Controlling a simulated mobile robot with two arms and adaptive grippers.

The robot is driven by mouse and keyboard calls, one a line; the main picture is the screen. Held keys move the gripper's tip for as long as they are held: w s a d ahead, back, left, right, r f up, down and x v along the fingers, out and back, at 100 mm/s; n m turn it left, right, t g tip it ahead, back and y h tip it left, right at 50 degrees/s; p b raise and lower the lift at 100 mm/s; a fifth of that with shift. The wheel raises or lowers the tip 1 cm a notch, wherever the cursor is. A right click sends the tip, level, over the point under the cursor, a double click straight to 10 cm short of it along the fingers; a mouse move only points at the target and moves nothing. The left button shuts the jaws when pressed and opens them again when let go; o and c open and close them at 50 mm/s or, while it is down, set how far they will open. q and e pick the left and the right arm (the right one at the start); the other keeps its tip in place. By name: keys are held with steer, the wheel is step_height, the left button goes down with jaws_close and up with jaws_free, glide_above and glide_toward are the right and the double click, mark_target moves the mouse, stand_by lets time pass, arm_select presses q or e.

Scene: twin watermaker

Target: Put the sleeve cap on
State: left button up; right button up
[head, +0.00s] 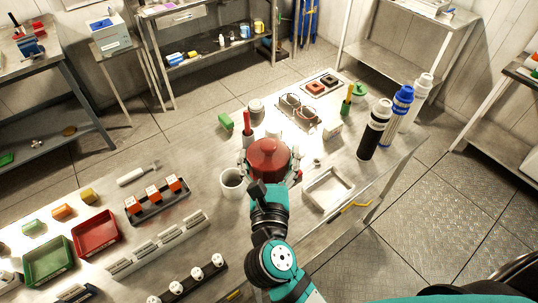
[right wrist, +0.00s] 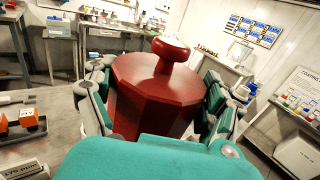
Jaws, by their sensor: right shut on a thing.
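A dark red, many-sided cap with a round knob on top (head: 268,152) is over the middle of the metal table (head: 215,165). It fills the middle of the right wrist view (right wrist: 150,85), upright with its knob up. My right gripper (head: 270,172) is shut on the cap, with its teal and grey fingers (right wrist: 158,100) on both sides of it. What lies directly under the cap is hidden by the cap and my arm, so I cannot tell whether it rests on anything. No sleeve can be clearly made out. My left gripper is not in view.
A white mug (head: 232,182) stands close left of the cap, and a pale tray (head: 327,190) lies to its right. A red-topped bottle (head: 247,125) stands behind. Tall black (head: 374,130), blue (head: 398,105) and white bottles stand at the right edge.

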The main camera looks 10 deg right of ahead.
steer(key=shift+f+b, duration=0.35)
steer(key=shift+f, duration=0.3)
steer(key=o, duration=1.1)
steer(key=shift+c, duration=0.2)
steer(key=v, duration=1.2)
